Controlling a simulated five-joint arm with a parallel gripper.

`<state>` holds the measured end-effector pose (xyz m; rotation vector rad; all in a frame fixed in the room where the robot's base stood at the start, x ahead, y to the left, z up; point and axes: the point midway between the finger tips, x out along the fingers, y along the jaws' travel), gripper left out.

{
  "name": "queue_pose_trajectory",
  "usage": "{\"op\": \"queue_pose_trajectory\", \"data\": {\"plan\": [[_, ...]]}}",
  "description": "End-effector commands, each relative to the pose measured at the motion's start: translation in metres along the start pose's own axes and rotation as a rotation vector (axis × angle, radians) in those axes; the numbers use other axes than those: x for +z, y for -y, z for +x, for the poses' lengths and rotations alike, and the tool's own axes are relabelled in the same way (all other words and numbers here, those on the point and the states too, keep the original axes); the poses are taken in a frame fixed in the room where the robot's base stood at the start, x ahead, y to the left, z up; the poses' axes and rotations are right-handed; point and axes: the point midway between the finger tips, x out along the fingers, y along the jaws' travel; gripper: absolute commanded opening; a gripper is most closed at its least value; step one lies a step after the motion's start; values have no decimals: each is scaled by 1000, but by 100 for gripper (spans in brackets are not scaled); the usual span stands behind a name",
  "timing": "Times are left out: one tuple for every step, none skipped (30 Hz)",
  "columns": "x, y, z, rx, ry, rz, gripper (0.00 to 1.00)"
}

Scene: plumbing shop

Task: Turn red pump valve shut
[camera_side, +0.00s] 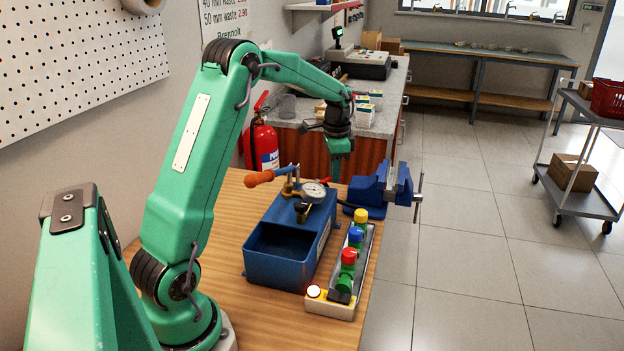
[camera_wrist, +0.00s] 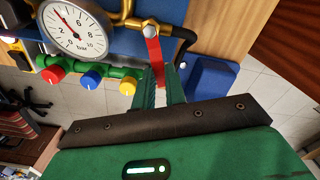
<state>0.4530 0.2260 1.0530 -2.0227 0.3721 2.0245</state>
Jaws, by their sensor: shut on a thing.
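The red pump valve lever (camera_wrist: 155,60) runs from a round pivot on the brass pipe (camera_wrist: 126,22) down between my fingers in the wrist view. It stands roughly crosswise to the pipe there. My gripper (camera_wrist: 161,80) is shut on the lever's free end. The pressure gauge (camera_wrist: 73,27) is on the left of that view, its needle pointing to the upper left. In the side view my gripper (camera_side: 336,176) is beyond the blue test pump (camera_side: 272,273) and its gauge (camera_side: 314,190).
A row of red (camera_side: 348,256), blue (camera_side: 355,234) and yellow (camera_side: 361,215) knobs stands right of the pump. A lit button (camera_side: 313,291) is at its near end. A blue vise (camera_side: 385,188) stands close to my gripper. The orange pump handle (camera_side: 260,178) sticks out left.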

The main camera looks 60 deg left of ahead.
Motion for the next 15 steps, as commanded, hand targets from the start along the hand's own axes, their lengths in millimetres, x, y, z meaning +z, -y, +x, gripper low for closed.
{"op": "queue_pose_trajectory", "data": {"plan": [[-1,-2,-2,-4,-3,44,0],[-1,-3,-2,-4,-4,70,0],[-1,-5,-2,-4,-4,105,0],[0,-6,-2,-4,-4,130,0],[0,-8,-2,-4,-3,155,0],[0,-9,-3,-4,-3,186,0],[0,-10,-3,-5,-4,209,0],[0,-11,-3,-5,-3,229,0],[1,-12,-3,-4,-3,255,0],[1,-13,-2,-4,-3,274,0],[1,-14,-2,-4,-3,290,0],[1,-15,-2,-4,-3,311,0],[2,-15,-2,-4,-3,323,0],[2,-16,-2,-4,-3,336,0],[2,-16,-2,-4,-3,350,0]]}}
